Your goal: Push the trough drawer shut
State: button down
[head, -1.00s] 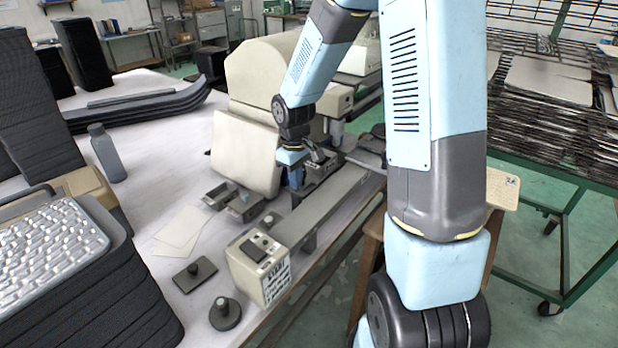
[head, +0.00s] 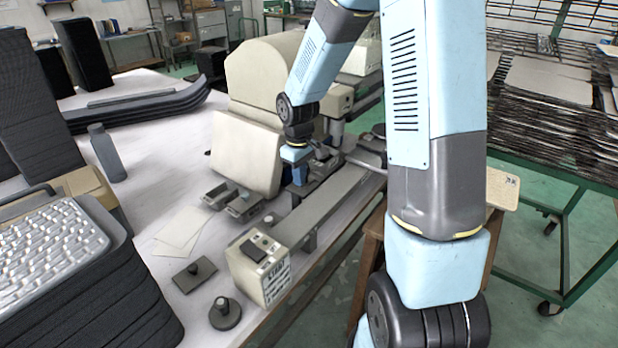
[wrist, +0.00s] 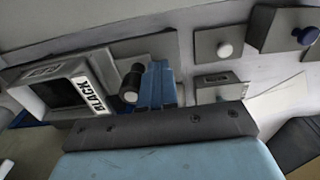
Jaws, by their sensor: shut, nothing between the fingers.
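My gripper (head: 297,174) is shut and empty, its blue fingers pointing down beside the cream machine. In the wrist view, the blue fingers (wrist: 155,84) stand right beside a dark round knob (wrist: 131,86). Left of the knob is an open-topped grey trough drawer (wrist: 35,92) with a dark inside and a label reading BLACK. I cannot tell whether the fingers touch the knob. In the head view my arm and gripper hide much of the drawer, so how far out it stands is unclear.
The cream machine (head: 247,150) stands behind my gripper. A control box (head: 262,272) is at the table's front edge. Two small grey bins (head: 243,206), paper sheets (head: 181,232) and a knobbed plate (head: 194,273) lie to the left. A bottle (head: 107,155) stands further left.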

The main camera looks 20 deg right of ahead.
aim_at(308, 169)
jog(key=shift+d, duration=0.15)
jog(key=shift+w+d, duration=0.65)
jog(key=shift+d, duration=0.2)
jog(key=shift+w+d, duration=0.6)
jog(key=shift+d, duration=0.2)
jog(key=shift+s+a, duration=0.1)
jog(key=shift+a, duration=0.05)
jog(key=shift+s+a, duration=0.25)
jog(key=shift+a, duration=0.15)
jog(key=shift+r, duration=3.5)
